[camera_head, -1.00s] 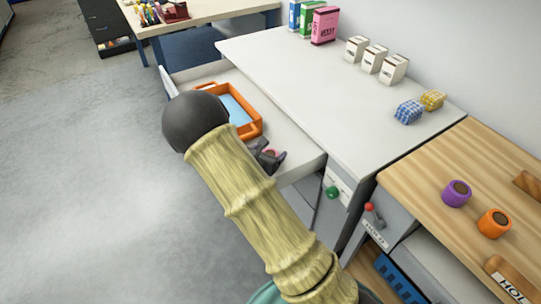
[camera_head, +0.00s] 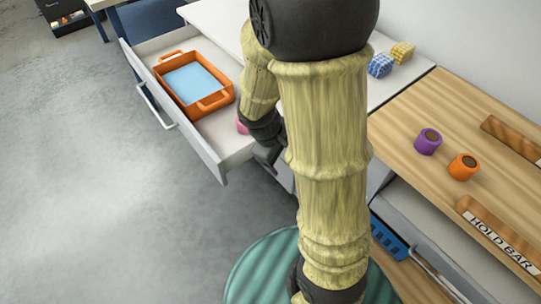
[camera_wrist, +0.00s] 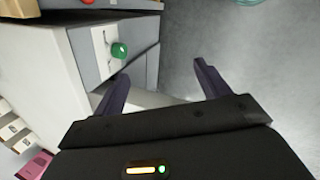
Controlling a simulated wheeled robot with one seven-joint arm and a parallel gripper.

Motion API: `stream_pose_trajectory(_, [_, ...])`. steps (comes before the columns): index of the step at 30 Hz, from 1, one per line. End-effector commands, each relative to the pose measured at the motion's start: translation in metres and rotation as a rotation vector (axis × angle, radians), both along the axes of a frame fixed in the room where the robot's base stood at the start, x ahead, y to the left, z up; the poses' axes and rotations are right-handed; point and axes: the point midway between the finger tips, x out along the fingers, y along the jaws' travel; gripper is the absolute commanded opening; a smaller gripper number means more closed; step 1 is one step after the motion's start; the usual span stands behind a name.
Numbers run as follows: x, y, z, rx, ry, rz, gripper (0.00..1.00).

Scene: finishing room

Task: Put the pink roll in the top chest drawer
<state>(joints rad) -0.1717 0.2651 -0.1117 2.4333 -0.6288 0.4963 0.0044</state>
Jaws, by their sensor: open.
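The pink roll (camera_head: 241,125) lies in the open drawer (camera_head: 213,157) of the white chest, at its near right end; only a small part shows beside my arm. My gripper (camera_head: 268,158) is at the near right end of the drawer, apart from the roll, and partly hidden by my arm. In the wrist view my gripper (camera_wrist: 160,78) has its two dark fingers spread, with nothing between them. The pink roll does not clearly show there.
An orange tray (camera_head: 222,99) with a blue bottom fills the drawer's far part. A purple roll (camera_head: 427,141) and an orange roll (camera_head: 462,166) stand on the wooden bench (camera_head: 400,125). The wrist view shows a green knob (camera_wrist: 119,50). Floor left is clear.

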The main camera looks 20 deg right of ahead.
Motion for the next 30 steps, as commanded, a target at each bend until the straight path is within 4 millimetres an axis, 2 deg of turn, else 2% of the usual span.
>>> stream_pose_trajectory(6, [-0.022, 0.025, 0.027, 0.247, -0.165, -0.359, 0.75])
stream_pose_trajectory(12, [-0.028, 0.038, 0.043, 0.375, -0.262, -0.560, 0.75])
stream_pose_trajectory(30, [-0.028, 0.040, 0.044, 0.388, -0.270, -0.581, 0.75])
